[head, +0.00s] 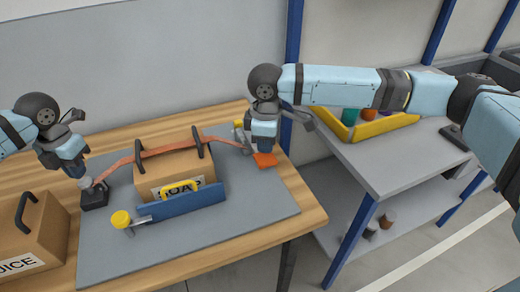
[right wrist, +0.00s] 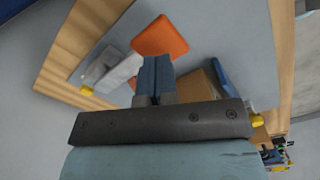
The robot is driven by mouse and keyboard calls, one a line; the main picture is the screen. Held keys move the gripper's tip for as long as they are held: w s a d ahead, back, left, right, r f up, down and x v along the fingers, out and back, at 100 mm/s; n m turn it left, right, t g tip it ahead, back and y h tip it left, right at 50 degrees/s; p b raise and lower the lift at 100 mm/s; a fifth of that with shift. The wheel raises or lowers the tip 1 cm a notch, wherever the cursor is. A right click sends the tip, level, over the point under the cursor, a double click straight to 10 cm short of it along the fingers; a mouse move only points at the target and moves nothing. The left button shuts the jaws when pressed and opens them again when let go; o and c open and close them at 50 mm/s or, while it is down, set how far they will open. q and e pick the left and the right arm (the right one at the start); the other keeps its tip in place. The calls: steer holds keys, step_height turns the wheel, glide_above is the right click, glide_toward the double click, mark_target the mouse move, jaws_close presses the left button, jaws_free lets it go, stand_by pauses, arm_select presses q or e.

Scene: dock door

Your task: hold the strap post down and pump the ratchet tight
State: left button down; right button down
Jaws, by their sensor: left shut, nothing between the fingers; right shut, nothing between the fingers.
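An orange-brown strap (head: 124,161) runs from the dark strap post (head: 94,197) at the left, over a cardboard box (head: 176,170), to the ratchet (head: 240,134) at the right. My left gripper (head: 84,181) is shut and empty, pointing down at the top of the post; its tips seem to meet it, but contact is unclear. The ratchet's orange handle end (head: 265,160) lies just below my right gripper (head: 262,144). In the right wrist view the right gripper (right wrist: 156,75) is shut and empty, beside the orange handle end (right wrist: 160,37) and grey ratchet body (right wrist: 121,72).
A second box (head: 36,230) with a black handle is at left. A grey shelf table (head: 385,150) with a yellow-edged bin (head: 386,127) stands at right. The grey mat's front is clear.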

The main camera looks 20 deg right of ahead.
mark_target(84, 182)
arm_select(q)
steer(key=shift+f, duration=0.2)
steer(key=shift+f, duration=2)
arm_select(e)
steer(key=shift+f, duration=0.25)
arm_select(q)
steer(key=shift+s, duration=0.1)
arm_select(e)
steer(key=shift+f, duration=2.25)
steer(key=shift+r, duration=2.7)
steer(key=shift+f, duration=0.15)
